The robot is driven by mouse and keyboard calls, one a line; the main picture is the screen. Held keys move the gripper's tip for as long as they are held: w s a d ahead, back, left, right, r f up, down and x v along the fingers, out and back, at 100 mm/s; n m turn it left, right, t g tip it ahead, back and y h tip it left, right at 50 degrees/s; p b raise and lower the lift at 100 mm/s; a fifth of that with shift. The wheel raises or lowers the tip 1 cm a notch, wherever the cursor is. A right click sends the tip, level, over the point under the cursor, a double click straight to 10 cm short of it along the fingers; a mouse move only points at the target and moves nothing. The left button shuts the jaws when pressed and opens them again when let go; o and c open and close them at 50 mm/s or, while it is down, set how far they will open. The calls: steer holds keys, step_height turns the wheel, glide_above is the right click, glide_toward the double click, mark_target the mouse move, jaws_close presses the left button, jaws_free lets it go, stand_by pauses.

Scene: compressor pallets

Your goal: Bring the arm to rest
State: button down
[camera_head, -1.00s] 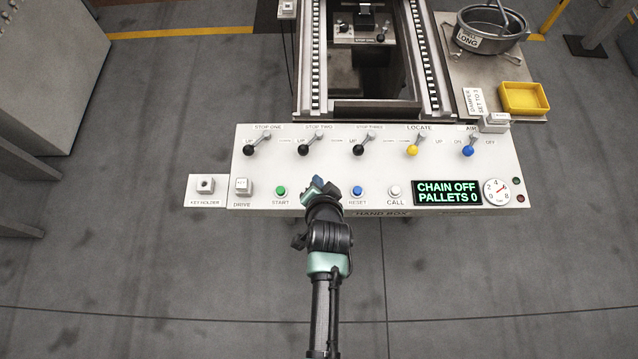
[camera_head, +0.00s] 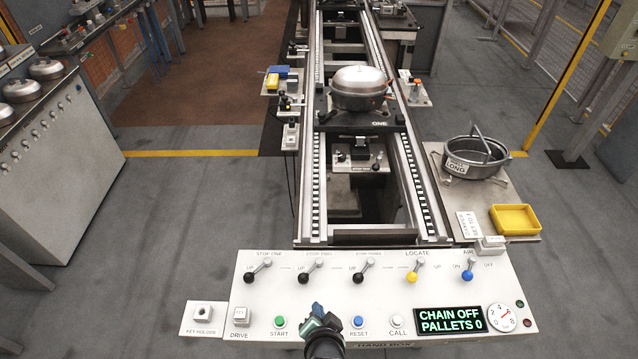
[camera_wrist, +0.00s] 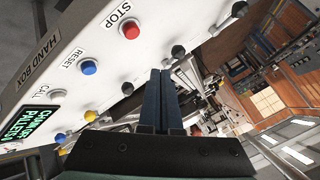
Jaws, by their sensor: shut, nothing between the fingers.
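My gripper (camera_head: 318,318) is at the bottom centre of the head view, over the front of the white hand box panel (camera_head: 255,300), between the green START button (camera_head: 281,322) and the blue RESET button (camera_head: 358,322). In the wrist view its two dark fingers (camera_wrist: 160,88) lie together with nothing between them. A red STOP button (camera_wrist: 130,29) shows beyond the fingers in the wrist view; in the head view my gripper hides it. I cannot tell whether the gripper touches the panel. Most of my arm is below the head view.
Levers line the panel, including a yellow LOCATE lever (camera_head: 412,277). The display (camera_head: 450,318) reads CHAIN OFF, PALLETS 0. Behind runs a chain conveyor (camera_head: 313,190) with a lidded metal compressor (camera_head: 358,88). A yellow tray (camera_head: 516,219) and a pot (camera_head: 474,157) stand at right.

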steer(key=w+r+n+t, duration=0.1)
steer(key=w+r+t, duration=0.25)
steer(key=r, duration=0.85)
steer(key=w+r+n+t, duration=0.2)
steer(key=w+r, duration=0.3)
steer(key=r, duration=0.8)
steer(key=w+r+n+t, duration=0.1)
steer(key=w+r+t, duration=0.25)
steer(key=r, duration=0.85)
steer(key=s+r+n+t, duration=0.1)
steer(key=s+r+t, duration=0.1)
steer(key=r, duration=0.7)
steer(key=s+r+n+t, duration=0.1)
steer(key=s+r+t, duration=0.1)
steer(key=r, duration=0.8)
steer(key=s+r+n+t+h, duration=0.1)
steer(key=s+r+t, duration=0.4)
steer(key=s+r, duration=0.9)
step_height(320, 180, up, 4)
steer(key=shift+n, duration=0.4)
steer(key=shift+d, duration=0.1)
